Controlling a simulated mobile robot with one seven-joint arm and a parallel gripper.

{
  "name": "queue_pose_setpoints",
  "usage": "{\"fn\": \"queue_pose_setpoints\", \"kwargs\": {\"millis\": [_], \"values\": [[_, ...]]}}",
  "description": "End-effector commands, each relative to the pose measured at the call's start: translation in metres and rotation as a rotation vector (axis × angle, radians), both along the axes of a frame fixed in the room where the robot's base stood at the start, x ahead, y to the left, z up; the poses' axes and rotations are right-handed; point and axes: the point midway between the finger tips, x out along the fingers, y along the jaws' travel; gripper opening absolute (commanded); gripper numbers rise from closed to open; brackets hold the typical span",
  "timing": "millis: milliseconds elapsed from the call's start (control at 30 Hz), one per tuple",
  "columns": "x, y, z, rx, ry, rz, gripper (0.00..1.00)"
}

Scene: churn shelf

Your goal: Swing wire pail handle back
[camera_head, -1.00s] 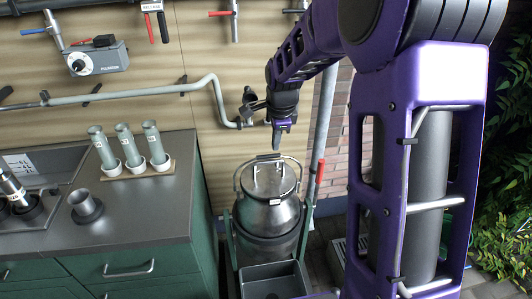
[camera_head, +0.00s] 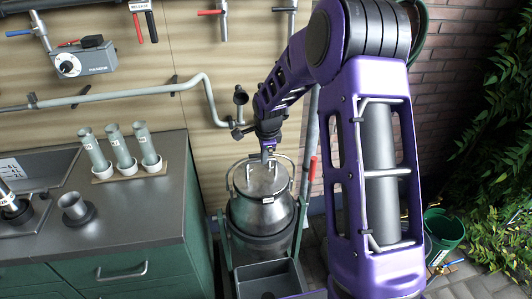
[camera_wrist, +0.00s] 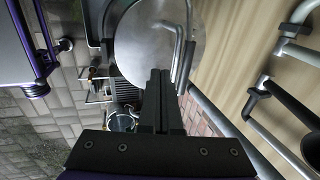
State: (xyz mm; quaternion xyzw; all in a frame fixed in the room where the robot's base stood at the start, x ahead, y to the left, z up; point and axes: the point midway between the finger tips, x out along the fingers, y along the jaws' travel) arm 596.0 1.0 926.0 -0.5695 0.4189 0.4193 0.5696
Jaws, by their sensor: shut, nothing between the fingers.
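A round metal churn (camera_head: 262,214) with a flat lid stands in a green frame below the wall. Its wire handle (camera_head: 232,176) rises at the sides and arches around the back of the lid; my gripper covers part of its top. A small upright handle stands on the lid. My gripper (camera_head: 268,158) points down over the back of the lid, shut and empty. In the wrist view, the shut fingers (camera_wrist: 160,75) overlap the edge of the round lid (camera_wrist: 140,45), with bent metal bars (camera_wrist: 184,50) close to their right. I cannot tell whether they touch.
A grey counter (camera_head: 140,215) with a rack of several tubes stands left. A red-ended lever (camera_head: 312,168) stands right of the churn. A dark open box (camera_head: 268,280) sits in front. A green bucket (camera_head: 443,230) stands at far right.

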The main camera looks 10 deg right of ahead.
Motion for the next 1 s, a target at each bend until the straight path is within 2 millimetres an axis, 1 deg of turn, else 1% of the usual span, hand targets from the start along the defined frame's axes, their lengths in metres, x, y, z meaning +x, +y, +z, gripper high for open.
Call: {"fn": "queue_pose_setpoints", "kwargs": {"millis": [100, 200, 767, 1000], "values": [[0.012, 0.0, -0.003, 0.0, 0.003, -0.001, 0.0], [0.018, 0.0, -0.004, 0.0, 0.003, 0.0, 0.0], [0.022, 0.0, -0.004, -0.001, 0.003, 0.0, 0.0], [0.037, 0.001, -0.003, 0.0, 0.001, 0.001, 0.0]]}}
